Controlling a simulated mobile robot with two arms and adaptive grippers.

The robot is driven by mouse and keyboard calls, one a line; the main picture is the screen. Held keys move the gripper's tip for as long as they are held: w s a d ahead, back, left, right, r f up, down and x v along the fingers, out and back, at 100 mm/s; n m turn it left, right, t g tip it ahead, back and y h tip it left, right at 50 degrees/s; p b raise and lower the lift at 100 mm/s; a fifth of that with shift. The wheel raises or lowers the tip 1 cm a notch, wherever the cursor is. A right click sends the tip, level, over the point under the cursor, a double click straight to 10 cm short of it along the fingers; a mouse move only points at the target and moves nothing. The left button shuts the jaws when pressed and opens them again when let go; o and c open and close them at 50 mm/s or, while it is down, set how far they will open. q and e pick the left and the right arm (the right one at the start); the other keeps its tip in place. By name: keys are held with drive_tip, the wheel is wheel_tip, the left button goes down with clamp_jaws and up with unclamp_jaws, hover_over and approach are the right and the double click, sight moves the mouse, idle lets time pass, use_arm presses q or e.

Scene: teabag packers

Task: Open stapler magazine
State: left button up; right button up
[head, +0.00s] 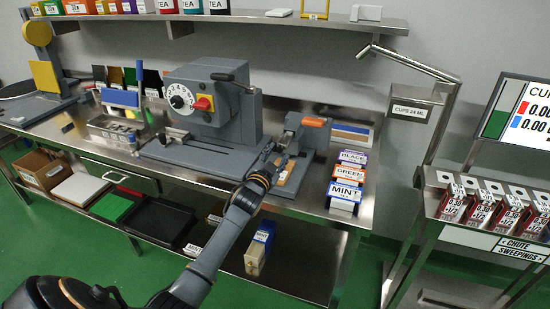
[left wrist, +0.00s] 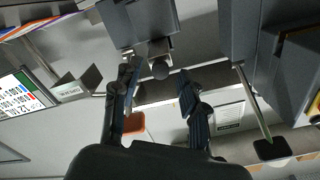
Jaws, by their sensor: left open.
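The stapler (head: 310,135) is a grey upright device with an orange-tipped top, at the right end of the grey machine base on the steel bench. My left gripper (head: 280,158) is at its front left side, low and close to it. In the left wrist view the left gripper (left wrist: 158,76) is open, with its two dark fingers apart. A grey block with a metal bracket and a small dark round knob (left wrist: 160,69) shows between and beyond the fingertips. I cannot tell whether the fingers touch it. The magazine is not clearly distinguishable. My right gripper is not in view.
A grey machine with a numbered dial (head: 180,97) and side lever stands left of the stapler. Labelled tea boxes (head: 345,190) stand to its right. A shelf (head: 270,17) runs above. A steel post with a sign (head: 410,105) and a chute rack are further right.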

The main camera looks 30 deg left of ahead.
use_arm(q)
drive_tip(key=v, duration=1.2)
drive_tip(key=s+d+f+g+h, duration=0.1)
drive_tip(key=s+d+f+g, duration=0.2)
drive_tip(key=f, duration=0.9)
drive_tip(key=s+d+f+n+g+h, duration=0.15)
drive_tip(key=s+f, duration=0.35)
drive_tip(key=f, duration=0.7)
drive_tip(key=s+d+f+m+g, duration=0.1)
drive_tip(key=s+d+f+g, duration=0.2)
drive_tip(key=f, duration=0.9)
drive_tip(key=s+d+f+g+h, duration=0.1)
drive_tip(key=s+d+f+g, duration=0.2)
drive_tip(key=s+f, duration=0.6)
drive_tip(key=s+d+f+g, duration=0.2)
drive_tip(key=s+d+f, duration=0.1)
drive_tip(key=s+f, duration=0.55)
drive_tip(key=s+d+f+g, duration=0.1)
drive_tip(key=s+f+g, duration=0.1)
drive_tip(key=s, duration=0.8)
drive_tip(key=s+d+f+n+g, duration=0.1)
drive_tip(key=s+d+f+g, duration=0.1)
drive_tip(key=s, duration=0.8)
drive_tip(key=shift+s, duration=0.4)
